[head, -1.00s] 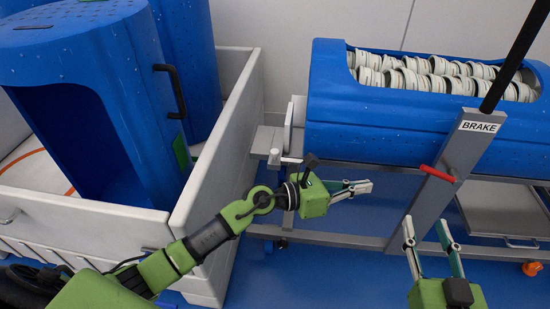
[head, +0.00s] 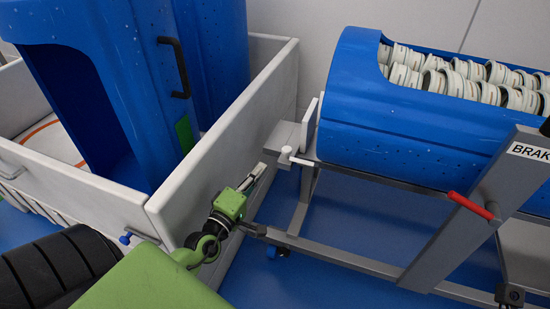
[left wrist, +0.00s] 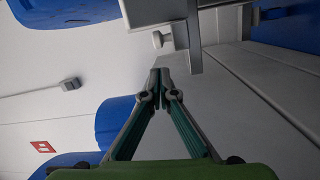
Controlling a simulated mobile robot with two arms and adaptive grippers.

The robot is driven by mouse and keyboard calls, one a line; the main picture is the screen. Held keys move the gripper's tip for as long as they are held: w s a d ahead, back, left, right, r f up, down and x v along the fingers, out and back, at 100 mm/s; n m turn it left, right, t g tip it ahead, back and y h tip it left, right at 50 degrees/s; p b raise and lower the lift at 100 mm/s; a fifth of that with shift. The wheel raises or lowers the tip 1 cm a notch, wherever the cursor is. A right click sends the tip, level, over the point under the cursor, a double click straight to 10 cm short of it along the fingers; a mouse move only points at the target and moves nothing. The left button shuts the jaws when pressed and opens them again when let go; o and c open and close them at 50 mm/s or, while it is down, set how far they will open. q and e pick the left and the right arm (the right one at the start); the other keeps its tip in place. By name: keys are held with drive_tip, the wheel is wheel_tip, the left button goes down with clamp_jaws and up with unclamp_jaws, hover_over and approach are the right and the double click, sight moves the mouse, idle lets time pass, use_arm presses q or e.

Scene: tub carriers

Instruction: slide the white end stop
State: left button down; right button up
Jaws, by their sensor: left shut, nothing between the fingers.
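The white end stop (head: 309,124) is an upright plate at the left end of the blue tub (head: 400,135) on the carrier. A small white knob (head: 287,150) sits on a bracket just left of it. My left gripper (head: 262,170) is shut and empty, below and left of the knob, apart from it. In the left wrist view the closed fingertips (left wrist: 160,74) point toward the knob (left wrist: 158,40), with a visible gap. My right gripper is not in view.
A white-walled bin (head: 225,120) with blue tubs stands close on the left of my left gripper. The carrier's grey frame (head: 350,260) with a red lever (head: 470,206) and a BRAKE label is on the right. White rolled parts fill the tub.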

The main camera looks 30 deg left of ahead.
sight(289, 154)
use_arm(q)
drive_tip(key=w+b, duration=0.1)
drive_tip(key=w, duration=0.8)
drive_tip(key=shift+w+a+r+b, duration=0.25)
drive_tip(key=shift+a+b, duration=0.05)
drive_tip(key=shift+a, duration=0.1)
drive_tip(key=d+p, duration=0.1)
drive_tip(key=d, duration=0.1)
drive_tip(key=w+d+p, duration=0.1)
drive_tip(key=d, duration=0.1)
drive_tip(key=shift+r+p, duration=0.15)
drive_tip(key=shift+p, duration=0.15)
drive_tip(key=shift+d, duration=0.15)
drive_tip(key=shift+f, duration=0.2)
